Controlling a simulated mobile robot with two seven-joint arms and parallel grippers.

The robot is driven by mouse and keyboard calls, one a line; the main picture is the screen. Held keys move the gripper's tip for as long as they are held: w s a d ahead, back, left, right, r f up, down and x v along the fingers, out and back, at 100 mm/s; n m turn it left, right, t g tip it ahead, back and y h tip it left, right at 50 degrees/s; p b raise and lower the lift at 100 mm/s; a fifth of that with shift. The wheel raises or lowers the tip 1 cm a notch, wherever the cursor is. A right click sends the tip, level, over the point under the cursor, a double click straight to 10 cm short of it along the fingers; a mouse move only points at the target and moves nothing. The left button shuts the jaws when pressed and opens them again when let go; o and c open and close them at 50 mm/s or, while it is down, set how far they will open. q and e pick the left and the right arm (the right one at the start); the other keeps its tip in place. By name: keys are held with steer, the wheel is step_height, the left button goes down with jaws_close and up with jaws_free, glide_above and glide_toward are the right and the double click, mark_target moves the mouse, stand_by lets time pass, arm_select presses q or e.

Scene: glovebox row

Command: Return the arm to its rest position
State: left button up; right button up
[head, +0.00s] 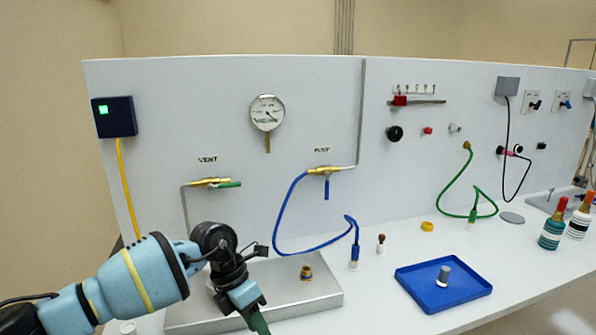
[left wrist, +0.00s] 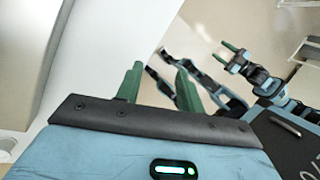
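My left arm comes in from the lower left in the head view. Its gripper (head: 258,325) points down at the front of the metal plate, and its tips are cut off by the lower edge. In the left wrist view the two green fingers of my left gripper (left wrist: 158,88) stand apart with nothing between them. My right gripper (left wrist: 225,54) shows small at the upper right of the left wrist view, its green fingers apart and empty. The right arm is not in the head view.
A metal plate (head: 312,294) with a brass fitting (head: 306,272) lies beside my left gripper. A blue hose (head: 278,228) hangs from the panel (head: 225,110) to a connector (head: 354,256). A blue tray (head: 418,284) holds a grey cylinder (head: 443,275). Bottles (head: 551,230) stand at right.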

arm_select(q)
steer(key=s+d+n+h, duration=0.8)
steer(key=s+d+h, duration=0.4)
steer(key=d+h, duration=0.3)
steer(key=s+a+f+n+t+y, duration=0.3)
steer(key=a+f+n+t+y, duration=1.05)
steer(key=n, duration=1.45)
steer(key=s+a+f+n+g+y, duration=0.2)
steer(key=s+a+f+n, duration=0.6)
steer(key=s+a+f, duration=0.5)
steer(key=s+f+y, duration=0.1)
steer(key=s+f, duration=0.1)
steer(key=s, duration=0.2)
steer(key=shift+s+a+g+y, duration=0.15)
steer(key=shift+a+g+y, duration=0.2)
steer(key=shift+a, duration=0.05)
arm_select(e)
steer(key=shift+s, duration=0.2)
steer(key=shift+s+f, duration=0.1)
